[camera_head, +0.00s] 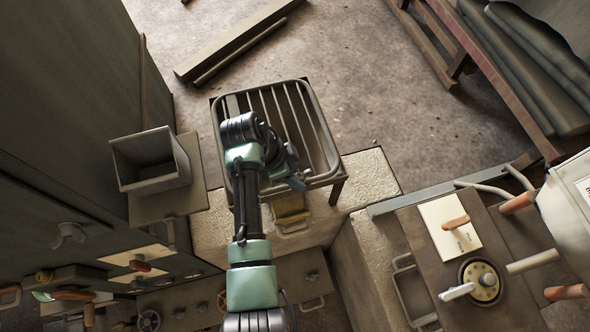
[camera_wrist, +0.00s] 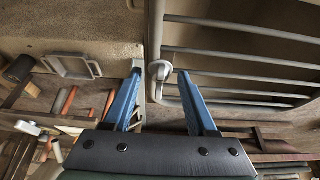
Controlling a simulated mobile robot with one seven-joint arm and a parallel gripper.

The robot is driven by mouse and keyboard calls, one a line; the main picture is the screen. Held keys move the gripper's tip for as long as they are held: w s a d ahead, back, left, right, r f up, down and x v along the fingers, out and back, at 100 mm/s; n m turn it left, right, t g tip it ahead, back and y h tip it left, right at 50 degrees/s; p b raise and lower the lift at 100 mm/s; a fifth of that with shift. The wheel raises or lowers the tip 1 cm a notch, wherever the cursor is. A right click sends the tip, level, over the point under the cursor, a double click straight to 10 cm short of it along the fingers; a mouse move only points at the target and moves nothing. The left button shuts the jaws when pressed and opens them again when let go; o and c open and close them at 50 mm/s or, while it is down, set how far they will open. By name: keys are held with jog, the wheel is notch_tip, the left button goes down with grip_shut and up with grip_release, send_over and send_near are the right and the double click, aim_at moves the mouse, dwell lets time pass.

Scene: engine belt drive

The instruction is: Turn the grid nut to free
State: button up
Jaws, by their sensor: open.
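The grid (camera_head: 328,135), a metal frame with parallel bars, lies in the middle of the head view under my arm. It also fills the upper right of the wrist view (camera_wrist: 240,53). The grid nut (camera_wrist: 160,69) is a small pale grey knob at the grid's left edge in the wrist view. My gripper (camera_wrist: 160,74) is open, and its two blue fingers appear on either side of the nut, with a gap on each side. I cannot tell whether the fingertips reach its depth. In the head view my gripper (camera_head: 297,180) is over the grid's right part; the nut is hidden there.
An open metal box (camera_head: 150,165) stands at the left. A panel with a round yellow dial (camera_head: 483,282) and handles is at the lower right. A handle bracket (camera_wrist: 72,66) is left of my fingers in the wrist view. The concrete floor (camera_head: 350,60) beyond the grid is mostly clear.

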grip_shut()
jog(key=shift+r, duration=0.1)
dwell(0.3)
jog(key=n+p, duration=0.1)
jog(key=n+t, duration=0.1)
jog(key=n+p, duration=0.1)
jog(key=n, duration=0.1)
jog(key=shift+s+d+r+y+p, duration=0.1)
jog(key=shift+s+d+y+p, duration=0.05)
jog(key=shift+s+y+p, duration=0.15)
jog(key=n+y+p, duration=0.1)
jog(key=n, duration=0.1)
jog(key=n+t+p, duration=0.1)
jog(key=n, duration=0.2)
jog(key=shift+d+t+y, duration=0.2)
jog(key=shift+t+y, duration=0.1)
jog(key=shift+y, duration=0.1)
jog(key=n, duration=0.2)
jog(key=n+y+p, duration=0.1)
jog(key=n, duration=0.1)
jog(key=shift+s+d+n+t+y+p, duration=0.1)
jog(key=shift+d+n+t+y+p, duration=0.1)
jog(key=shift+n+t+y+p, duration=0.15)
jog(key=shift+d+n+y, duration=0.15)
jog(key=shift+n+y, duration=0.6)
jog(key=shift+n, duration=1.3)
